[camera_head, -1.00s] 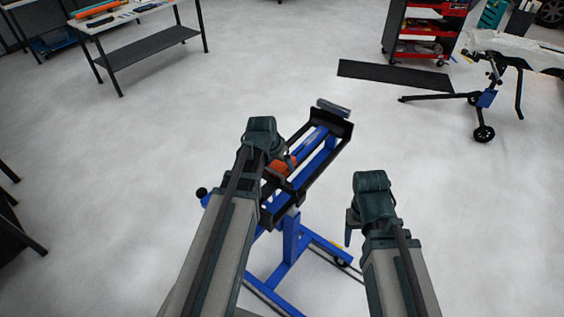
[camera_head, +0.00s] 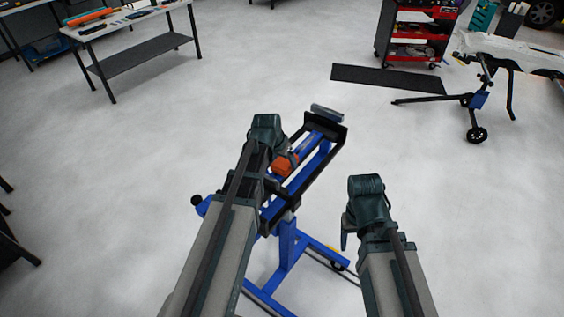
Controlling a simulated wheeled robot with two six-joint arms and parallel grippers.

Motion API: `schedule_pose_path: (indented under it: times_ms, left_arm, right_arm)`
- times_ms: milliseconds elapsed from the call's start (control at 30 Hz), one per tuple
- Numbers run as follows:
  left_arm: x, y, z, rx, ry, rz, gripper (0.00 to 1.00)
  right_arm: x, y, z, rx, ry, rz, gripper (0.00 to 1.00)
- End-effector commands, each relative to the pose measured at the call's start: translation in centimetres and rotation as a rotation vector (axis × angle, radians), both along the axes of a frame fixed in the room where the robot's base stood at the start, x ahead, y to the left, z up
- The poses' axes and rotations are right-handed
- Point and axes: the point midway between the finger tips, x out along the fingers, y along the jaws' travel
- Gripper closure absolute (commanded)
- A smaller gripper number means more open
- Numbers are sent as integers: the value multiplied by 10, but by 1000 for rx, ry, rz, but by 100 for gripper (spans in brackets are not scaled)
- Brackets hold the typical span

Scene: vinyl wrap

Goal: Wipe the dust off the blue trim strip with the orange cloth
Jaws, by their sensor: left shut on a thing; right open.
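The orange cloth (camera_head: 284,165) is in my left gripper (camera_head: 287,158), which is shut on it over the stand. The black and blue stand (camera_head: 286,246) slants away up and to the right. Long blue bars run along its top; the blue trim strip (camera_head: 314,141) seems to be among them, but I cannot tell it surely from the frame. My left arm hides the near part of the stand. Dust is too small to make out, and contact between cloth and strip is unclear. My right gripper (camera_head: 346,232) is open and empty, right of the stand.
A workbench (camera_head: 135,67) stands at the back left. A red tool cart (camera_head: 412,42) is at the back right, with a dark mat (camera_head: 388,78) before it. A wheeled stand (camera_head: 480,100) is at the right. Floor around my stand is clear.

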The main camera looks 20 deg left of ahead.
Motion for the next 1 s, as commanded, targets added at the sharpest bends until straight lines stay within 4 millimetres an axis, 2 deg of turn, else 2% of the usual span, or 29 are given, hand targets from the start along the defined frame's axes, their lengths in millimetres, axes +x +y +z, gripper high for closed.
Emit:
schedule_pose_path:
  times_ms: [200,567,1000]
  left_arm:
    - [20,-6,-2,-1,0,-1,64]
    - [27,-9,-3,-1,-1,-1,64]
    - [57,-19,-1,0,0,-1,64]
  right_arm:
    - [0,0,-2,0,0,0,36]
    - [0,0,-3,0,0,0,36]
    - [0,0,-1,0,0,0,36]
